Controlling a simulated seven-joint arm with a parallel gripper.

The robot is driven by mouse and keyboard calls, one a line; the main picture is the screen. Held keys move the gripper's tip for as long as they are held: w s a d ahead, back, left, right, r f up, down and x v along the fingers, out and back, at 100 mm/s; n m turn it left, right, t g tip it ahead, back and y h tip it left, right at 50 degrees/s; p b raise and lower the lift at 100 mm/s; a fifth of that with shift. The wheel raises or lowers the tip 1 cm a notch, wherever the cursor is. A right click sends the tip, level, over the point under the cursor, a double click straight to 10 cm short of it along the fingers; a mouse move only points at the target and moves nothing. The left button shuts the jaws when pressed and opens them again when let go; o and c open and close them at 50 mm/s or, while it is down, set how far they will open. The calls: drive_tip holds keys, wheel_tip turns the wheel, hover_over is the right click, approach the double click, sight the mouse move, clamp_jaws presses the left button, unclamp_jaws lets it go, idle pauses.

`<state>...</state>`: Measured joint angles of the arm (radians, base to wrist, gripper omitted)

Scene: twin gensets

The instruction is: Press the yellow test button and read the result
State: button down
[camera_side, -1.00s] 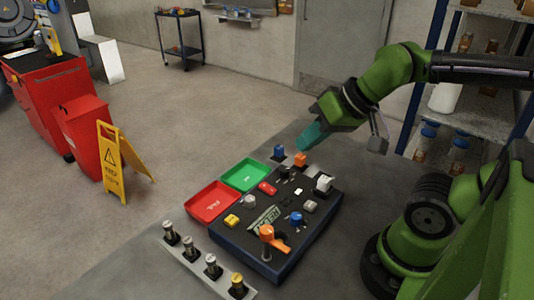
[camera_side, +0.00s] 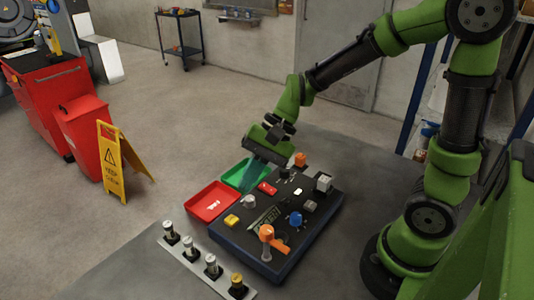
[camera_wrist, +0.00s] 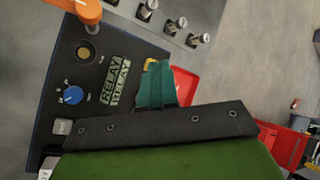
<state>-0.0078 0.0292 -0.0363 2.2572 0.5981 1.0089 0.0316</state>
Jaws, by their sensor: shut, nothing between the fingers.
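The yellow button (camera_side: 231,220) sits at the left edge of a dark panel box (camera_side: 262,257). In the wrist view a bit of yellow (camera_wrist: 150,63) shows beside the teal fingertips, which hide most of it. A plate lettered RELAY (camera_side: 264,218) lies flat on the panel. My gripper (camera_side: 252,180) is shut and empty, its teal fingers pointing down. In the side view it appears behind the button, by the green tray; it also shows in the wrist view (camera_wrist: 154,75). I cannot tell its exact height, and no touch on the button is visible.
An orange-handled lever (camera_side: 267,234), a blue knob (camera_side: 295,218), a red button (camera_side: 268,188) and a grey block (camera_side: 324,183) stand up from the panel. A red tray (camera_side: 206,216) and a green tray (camera_side: 232,177) adjoin it. Several cylindrical parts stand on a strip (camera_side: 200,272) in front.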

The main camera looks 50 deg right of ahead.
sight(236, 218)
drive_tip(key=w+a+m+y, duration=0.1)
drive_tip(key=w+a+r+m, duration=0.1)
drive_tip(key=w, duration=0.1)
drive_tip(key=shift+t+y, duration=0.3)
drive_tip(key=shift+y, duration=0.1)
drive_tip(key=shift+f, duration=0.1)
drive_tip(key=shift+f, duration=4.4)
drive_tip(key=shift+f, duration=0.15)
drive_tip(key=shift+f, duration=0.25)
drive_tip(key=shift+f, duration=0.45)
drive_tip(key=shift+r, duration=0.9)
